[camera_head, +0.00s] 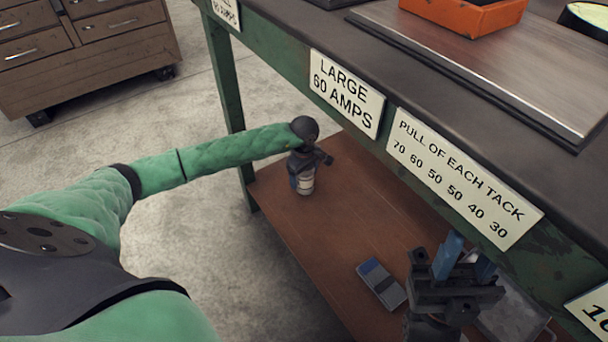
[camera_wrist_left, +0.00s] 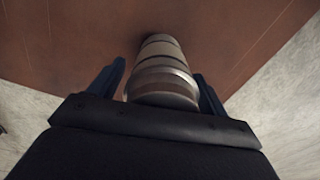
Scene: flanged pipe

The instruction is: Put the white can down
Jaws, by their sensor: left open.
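The white can (camera_head: 306,184) is upright on the brown lower shelf (camera_head: 345,215), near its left end. In the left wrist view the can (camera_wrist_left: 163,75) shows ribbed pale metal bands and lies between my blue fingers. My left gripper (camera_head: 303,176) is around the can, with its fingers apart and a gap showing on the left side. In the left wrist view the left gripper (camera_wrist_left: 160,88) is open. The can's upper part is partly hidden by the gripper in the head view. My right gripper (camera_head: 466,262) is at the lower right, its blue fingers apart and empty.
A small blue and grey box (camera_head: 382,285) lies on the shelf. A green workbench (camera_head: 300,45) with labels stands above the shelf, its leg (camera_head: 228,95) close to my left arm. An orange bin (camera_head: 465,14) is on top. The shelf between can and box is clear.

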